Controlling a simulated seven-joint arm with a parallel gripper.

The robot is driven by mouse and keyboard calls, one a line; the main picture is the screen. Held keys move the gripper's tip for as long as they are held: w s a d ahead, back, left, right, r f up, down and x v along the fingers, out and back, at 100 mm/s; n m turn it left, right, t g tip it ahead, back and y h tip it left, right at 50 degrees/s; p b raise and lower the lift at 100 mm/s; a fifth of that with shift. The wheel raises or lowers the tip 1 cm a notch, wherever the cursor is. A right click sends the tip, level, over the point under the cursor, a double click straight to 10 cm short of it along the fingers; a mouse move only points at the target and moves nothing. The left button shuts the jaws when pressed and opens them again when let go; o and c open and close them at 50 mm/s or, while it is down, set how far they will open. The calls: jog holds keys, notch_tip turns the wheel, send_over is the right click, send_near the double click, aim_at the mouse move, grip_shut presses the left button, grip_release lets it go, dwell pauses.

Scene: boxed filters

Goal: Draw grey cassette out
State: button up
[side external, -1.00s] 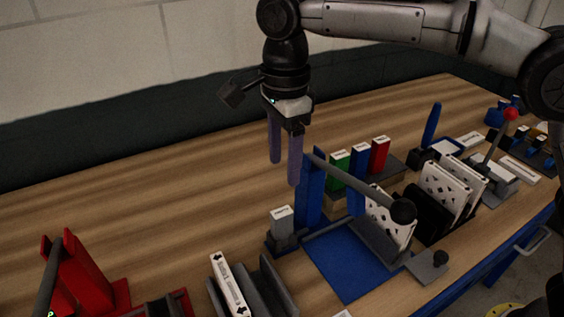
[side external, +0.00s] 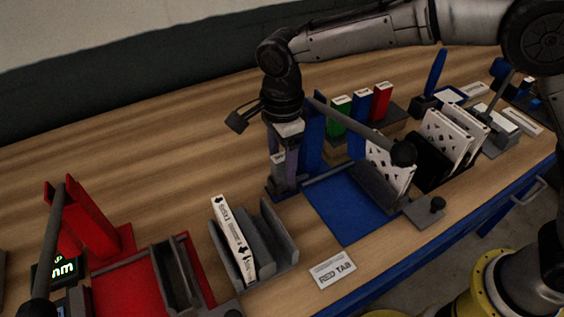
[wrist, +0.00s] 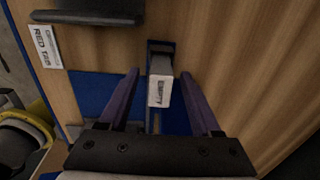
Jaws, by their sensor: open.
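The grey cassette (wrist: 160,90) stands in a small blue holder (wrist: 161,46), its white top label reading "EMPTY" in the wrist view. In the side view the cassette (side external: 278,157) is partly hidden by my gripper (side external: 284,172). My gripper is down at the cassette, with its two purple fingers apart. In the wrist view my gripper (wrist: 160,76) has one finger on each side of the cassette, with gaps showing between.
A blue fixture (side external: 345,205) with a dark lever (side external: 355,124) stands close on the right. A grey rack (side external: 279,234) holds a white panel (side external: 232,240) in front. Green, blue and red boxes stand behind. A red fixture (side external: 127,289) is at left.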

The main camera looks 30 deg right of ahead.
jog(key=shift+f, duration=0.45)
grip_shut()
jog(key=shift+r, duration=0.25)
jog(key=shift+r, duration=0.35)
jog(key=shift+r, duration=1)
jog(key=shift+r, duration=0.35)
jog(key=shift+r, duration=1.4)
